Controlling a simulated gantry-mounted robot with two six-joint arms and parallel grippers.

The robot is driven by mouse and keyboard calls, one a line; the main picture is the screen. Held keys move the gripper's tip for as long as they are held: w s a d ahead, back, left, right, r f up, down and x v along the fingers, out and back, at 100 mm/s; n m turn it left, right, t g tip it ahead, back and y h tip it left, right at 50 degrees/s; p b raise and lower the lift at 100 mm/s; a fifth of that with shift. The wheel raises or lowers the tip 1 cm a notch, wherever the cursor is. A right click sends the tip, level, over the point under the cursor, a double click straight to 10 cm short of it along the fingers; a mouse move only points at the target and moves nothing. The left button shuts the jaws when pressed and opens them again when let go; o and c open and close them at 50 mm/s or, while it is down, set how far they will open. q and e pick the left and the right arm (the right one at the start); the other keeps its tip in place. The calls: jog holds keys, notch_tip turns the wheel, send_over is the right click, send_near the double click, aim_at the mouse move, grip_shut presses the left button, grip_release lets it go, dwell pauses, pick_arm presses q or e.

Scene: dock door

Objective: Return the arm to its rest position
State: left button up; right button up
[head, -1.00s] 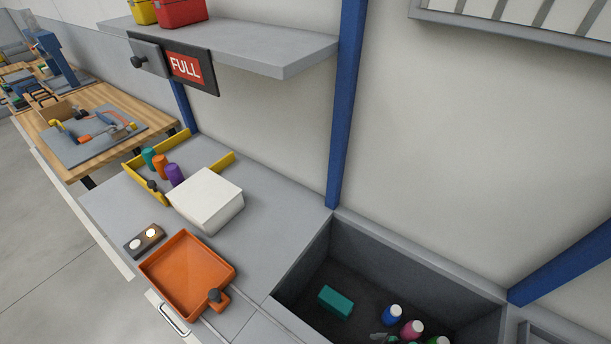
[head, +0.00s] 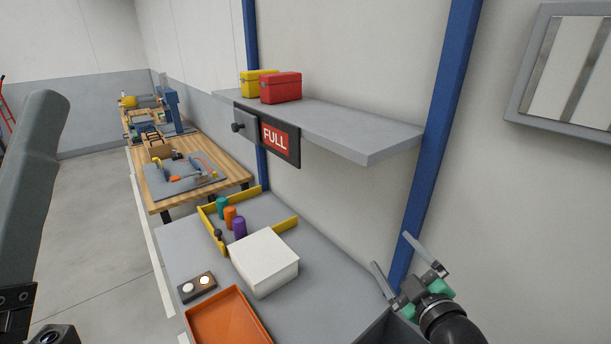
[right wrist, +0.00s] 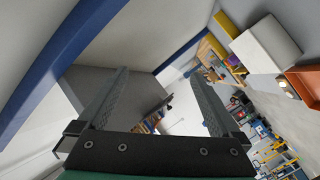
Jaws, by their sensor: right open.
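My right gripper (head: 411,258) is at the lower right of the head view, raised above the bin's corner with its two fingers spread and nothing between them. In the right wrist view its fingers (right wrist: 160,100) also stand apart and empty. A dark grey arm link of mine rises at the left edge of the head view; my left gripper's fingers do not show.
The grey bench holds a white box (head: 265,262), an orange tray (head: 230,322), a two-button panel (head: 197,287) and several coloured cylinders inside a yellow rail (head: 205,222). A shelf (head: 365,146) with a FULL sign (head: 275,139) and two toolboxes overhangs. A blue post (head: 441,120) stands behind my right gripper.

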jog(key=s+a+r+m+t, duration=0.1)
jog(key=s+r+t, duration=0.1)
jog(key=r, duration=0.6)
jog(key=s+a+r+t, duration=0.1)
jog(key=s+r+t, duration=0.15)
jog(key=r, duration=0.55)
jog(key=s+d+r+m+t, duration=0.2)
jog(key=s+r+m+t, duration=0.6)
jog(key=s+r, duration=0.95)
notch_tip(320, 180, up, 34)
jog(key=m+g+p, duration=0.1)
jog(key=p, duration=3.3)
jog(key=shift+f+h, duration=0.25)
jog(key=shift+h, duration=0.05)
